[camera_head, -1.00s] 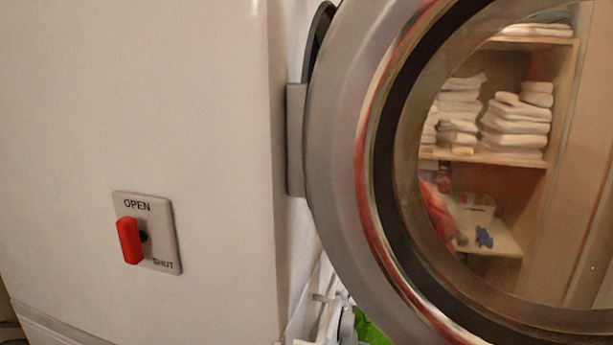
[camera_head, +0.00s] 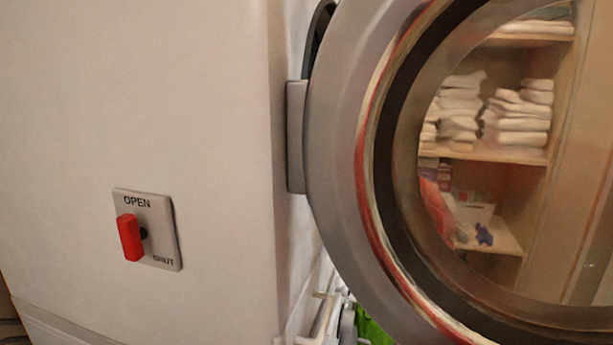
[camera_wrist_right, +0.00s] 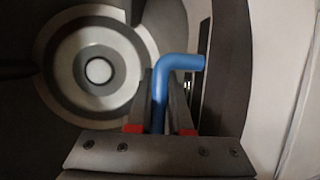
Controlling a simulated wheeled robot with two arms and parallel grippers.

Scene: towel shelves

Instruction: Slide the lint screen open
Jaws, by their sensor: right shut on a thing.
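In the right wrist view, my right gripper (camera_wrist_right: 160,127) is shut on a blue bent handle (camera_wrist_right: 183,62). The handle's straight stem stands between the two red-marked fingers, and its top bends to the right. Beside the handle is a dark slot-like strip (camera_wrist_right: 204,45), with a pale panel to its right. I cannot tell how far the lint screen is open. In the head view, neither gripper can be made out clearly.
A white machine (camera_head: 130,90) fills the left of the head view. It carries a red switch (camera_head: 130,237) on an OPEN/SHUT plate. Its round glass door (camera_head: 335,150) stands open on the right. Shelves with white towels (camera_head: 517,120) show through the glass. Something green (camera_head: 372,328) shows at the bottom.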

